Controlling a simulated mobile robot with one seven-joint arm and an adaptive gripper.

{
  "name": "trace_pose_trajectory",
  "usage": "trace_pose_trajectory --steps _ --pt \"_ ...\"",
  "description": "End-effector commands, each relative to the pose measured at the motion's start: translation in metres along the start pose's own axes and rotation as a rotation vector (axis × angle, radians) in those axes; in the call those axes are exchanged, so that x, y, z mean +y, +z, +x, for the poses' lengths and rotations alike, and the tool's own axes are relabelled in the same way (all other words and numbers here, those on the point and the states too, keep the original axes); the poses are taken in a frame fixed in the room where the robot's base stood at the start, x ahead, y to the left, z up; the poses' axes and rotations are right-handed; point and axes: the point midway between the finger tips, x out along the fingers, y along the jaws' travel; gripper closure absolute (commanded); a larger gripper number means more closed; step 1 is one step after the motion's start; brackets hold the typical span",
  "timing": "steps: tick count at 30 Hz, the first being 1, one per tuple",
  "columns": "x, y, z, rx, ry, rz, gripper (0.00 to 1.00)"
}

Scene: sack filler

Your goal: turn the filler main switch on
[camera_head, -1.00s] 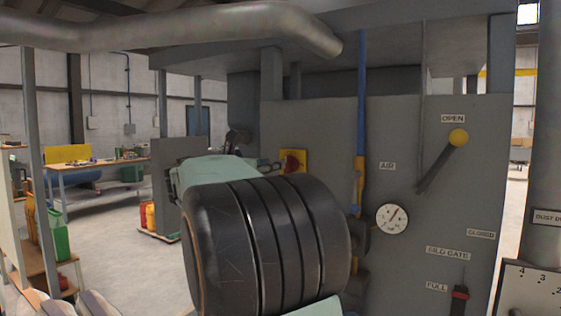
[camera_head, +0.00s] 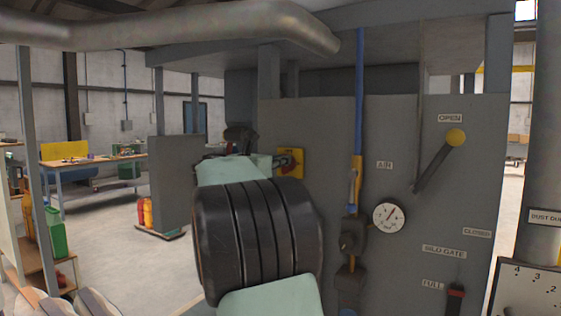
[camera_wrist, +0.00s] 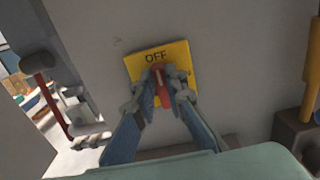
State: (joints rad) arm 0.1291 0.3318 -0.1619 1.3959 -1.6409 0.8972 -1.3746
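The main switch is a yellow plate (camera_head: 297,152) with a red handle on the grey panel. In the wrist view the plate (camera_wrist: 185,52) reads OFF at its top, and the red handle (camera_wrist: 159,78) stands roughly upright below that word. My gripper (camera_wrist: 160,88) is at the handle, with one finger on each side and the pads close against it. The lower part of the handle is partly hidden by the fingers. In the head view my gripper (camera_head: 280,161) reaches the plate from the left, and my arm hides part of the panel below.
To the right of the switch are a blue air pipe (camera_head: 360,95), a round gauge (camera_head: 389,216) and a lever with a yellow knob (camera_head: 456,137). A grey upright panel (camera_head: 177,178) stands left of my arm. Open floor lies further left.

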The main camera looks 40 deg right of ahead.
Motion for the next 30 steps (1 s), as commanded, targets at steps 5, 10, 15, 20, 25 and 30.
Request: trace_pose_trajectory --steps 5,10,15,20,25,30 --pt "-0.0001 0.0000 -0.0002 0.000 0.000 0.000 1.00" --pt "-0.0002 -0.0004 -0.0003 0.000 0.000 0.010 1.00" --pt "-0.0009 -0.0015 -0.0004 -0.001 0.000 0.060 1.00" --pt "-0.0020 -0.0034 -0.0006 -0.001 0.001 0.155 1.00" --pt "-0.0043 -0.0051 -0.0003 -0.001 0.001 0.300 1.00" --pt "-0.0063 -0.0063 -0.0006 -0.001 0.001 0.462 1.00"
